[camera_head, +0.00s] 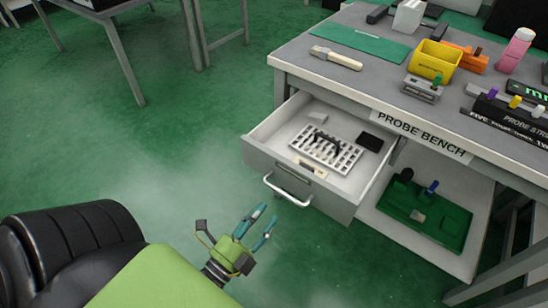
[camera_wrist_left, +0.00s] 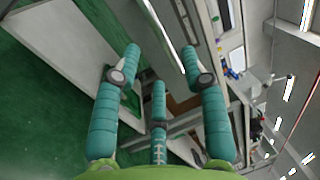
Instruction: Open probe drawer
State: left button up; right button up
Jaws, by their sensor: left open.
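The probe drawer (camera_head: 262,150) under the probe bench (camera_head: 410,100) is pulled out, with its inside showing. It holds a white slotted rack (camera_head: 327,149), a black block (camera_head: 370,142) and small light pieces. Its metal bar handle (camera_head: 287,190) is on the front face. My left gripper (camera_head: 264,226) is open and empty, just below and left of the handle in the head view, apart from it. In the left wrist view, the open teal fingers (camera_wrist_left: 160,75) have nothing between their tips that I can tell as held. My right gripper is not in view.
The bench top carries a yellow bin (camera_head: 433,61), a green mat (camera_head: 360,42), a pink bottle (camera_head: 515,50) and a probe strip (camera_head: 512,118). A lower shelf holds a green tray (camera_head: 425,215). The green floor (camera_head: 150,130) left of the drawer is clear.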

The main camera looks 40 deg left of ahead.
pick_arm(q)
jog(key=shift+s+f, duration=0.25)
jog(key=shift+s, duration=0.85)
jog(key=shift+s+f, duration=0.2)
jog(key=shift+s, duration=0.85)
